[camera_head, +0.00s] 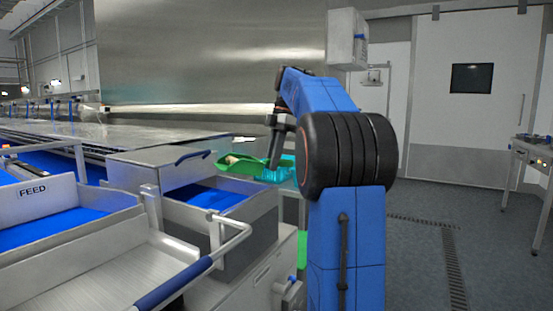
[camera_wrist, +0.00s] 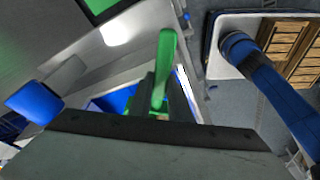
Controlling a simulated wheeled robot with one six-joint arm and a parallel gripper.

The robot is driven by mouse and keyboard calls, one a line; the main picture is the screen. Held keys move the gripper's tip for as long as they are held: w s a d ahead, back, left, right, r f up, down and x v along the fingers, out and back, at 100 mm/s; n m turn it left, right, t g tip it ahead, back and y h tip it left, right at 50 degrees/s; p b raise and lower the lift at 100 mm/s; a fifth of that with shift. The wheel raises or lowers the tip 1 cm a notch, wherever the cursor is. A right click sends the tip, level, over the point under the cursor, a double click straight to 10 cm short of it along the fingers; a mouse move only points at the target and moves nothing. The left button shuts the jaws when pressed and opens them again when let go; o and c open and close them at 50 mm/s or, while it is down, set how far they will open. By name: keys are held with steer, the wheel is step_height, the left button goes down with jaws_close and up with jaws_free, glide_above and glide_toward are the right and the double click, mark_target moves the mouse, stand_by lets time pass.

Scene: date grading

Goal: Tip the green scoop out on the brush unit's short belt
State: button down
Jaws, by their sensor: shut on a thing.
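The green scoop (camera_head: 243,165) is held up above the right side of the brush unit, with pale beige contents showing in its bowl. Its green handle shows in the wrist view (camera_wrist: 165,65), rising from between my jaws. My gripper (camera_head: 273,160) is shut on the scoop; the fingertips are partly hidden. The short blue belt (camera_head: 208,197) lies low inside the brush unit's metal walls (camera_head: 165,160), below and left of the scoop. A patch of blue also shows beneath the scoop in the wrist view (camera_wrist: 112,102). The scoop looks roughly level.
A translucent cyan thing (camera_head: 282,172) shows just right of the scoop, partly behind my arm. A feed trough marked FEED (camera_head: 34,190) and a railing with a blue grip (camera_head: 175,288) stand in front at left. Open floor lies to the right.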

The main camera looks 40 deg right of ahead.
mark_target(267, 166)
steer(key=shift+w+a+f+h, duration=0.2)
steer(key=shift+a+f, duration=0.25)
steer(key=shift+f, duration=0.25)
steer(key=shift+w+a+f+h, duration=0.1)
steer(key=shift+a+f+h, duration=0.1)
steer(key=shift+a+f, duration=0.4)
steer(key=h, duration=0.1)
steer(key=a+r+h, duration=0.1)
steer(key=h, duration=0.1)
steer(key=a+r+g+h, duration=0.1)
steer(key=shift+w+a+r+h, duration=0.1)
steer(key=shift+w+a+h, duration=0.1)
steer(key=shift+w+h, duration=0.1)
steer(key=h, duration=0.1)
steer(key=a+r+h, duration=0.2)
steer(key=shift+w+a+g, duration=0.2)
steer(key=shift+w+g, duration=0.05)
steer(key=shift+g, duration=0.15)
steer(key=shift+w+a+r+g+h, duration=0.2)
steer(key=shift+a+r+g+h, duration=0.1)
steer(key=shift+a+r+h, duration=0.85)
steer(key=shift+w+a+r+g+h, duration=0.25)
steer(key=shift+a+r+h, duration=0.55)
steer(key=shift+h, duration=0.65)
steer(key=shift+r, duration=0.1)
step_height(267, 166, up, 7)
